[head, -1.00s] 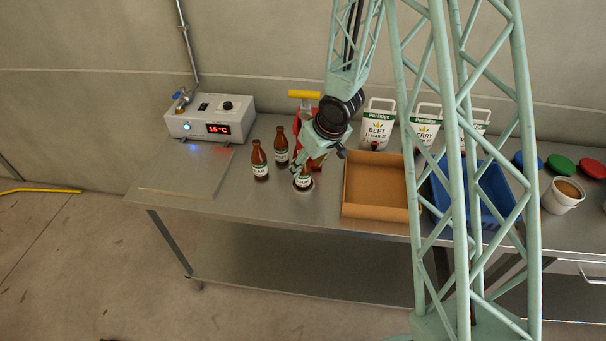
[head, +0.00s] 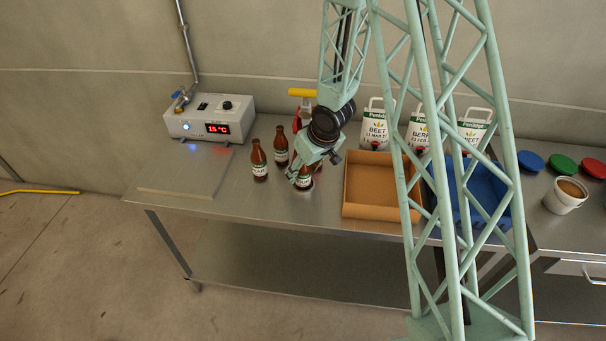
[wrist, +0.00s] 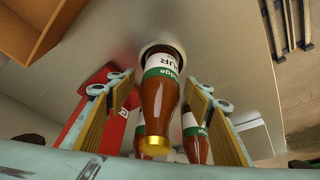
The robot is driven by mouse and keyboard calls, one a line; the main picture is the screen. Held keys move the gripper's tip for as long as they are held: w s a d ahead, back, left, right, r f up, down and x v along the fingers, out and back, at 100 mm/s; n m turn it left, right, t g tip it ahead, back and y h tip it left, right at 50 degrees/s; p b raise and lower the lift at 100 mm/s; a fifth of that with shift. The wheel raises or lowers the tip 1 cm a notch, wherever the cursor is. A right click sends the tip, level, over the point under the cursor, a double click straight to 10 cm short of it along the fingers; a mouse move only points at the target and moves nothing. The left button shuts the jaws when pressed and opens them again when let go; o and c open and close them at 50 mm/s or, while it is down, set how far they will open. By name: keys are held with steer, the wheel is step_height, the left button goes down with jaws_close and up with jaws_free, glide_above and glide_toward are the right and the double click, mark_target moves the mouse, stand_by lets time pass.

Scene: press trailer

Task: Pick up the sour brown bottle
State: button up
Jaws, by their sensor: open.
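A brown bottle (wrist: 160,95) with a gold cap and a white and green label ending in "OUR" stands between the two fingers of my gripper (wrist: 165,118) in the wrist view. The fingers are open, with a gap on each side of the bottle. In the head view my gripper (head: 304,172) is over this bottle (head: 304,184) and hides its upper part. Two more brown bottles (head: 259,162) (head: 281,148) stand to the left and behind; their label words are too small to read. One of them (wrist: 194,138) also shows in the wrist view.
A cardboard tray (head: 374,211) lies right of my gripper, with a blue crate (head: 462,215) beyond it. A red device with a yellow handle (head: 302,93) stands close behind. A control box (head: 211,118) is at the back left.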

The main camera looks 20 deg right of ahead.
mark_target(302, 169)
stand_by(0.5)
steer(key=c, duration=1.3)
steer(key=shift+r, duration=0.1)
steer(key=shift+s+a+r, duration=0.3)
steer(key=shift+s+r, duration=0.25)
steer(key=shift+r, duration=0.25)
steer(key=shift+s+a+r, duration=0.25)
steer(key=shift+s+r, duration=0.3)
steer(key=shift+r, duration=0.25)
steer(key=s+a+b, duration=0.1)
steer(key=s, duration=0.3)
steer(key=s+a+b, duration=0.2)
steer(key=s, duration=0.2)
steer(key=s+a+b, duration=0.1)
steer(key=s+a, duration=0.1)
steer(key=s, duration=0.2)
steer(key=shift+a, duration=0.2)
steer(key=shift+s+a+b, duration=0.2)
steer(key=shift+s+b, duration=0.1)
steer(key=shift+b, duration=0.8)
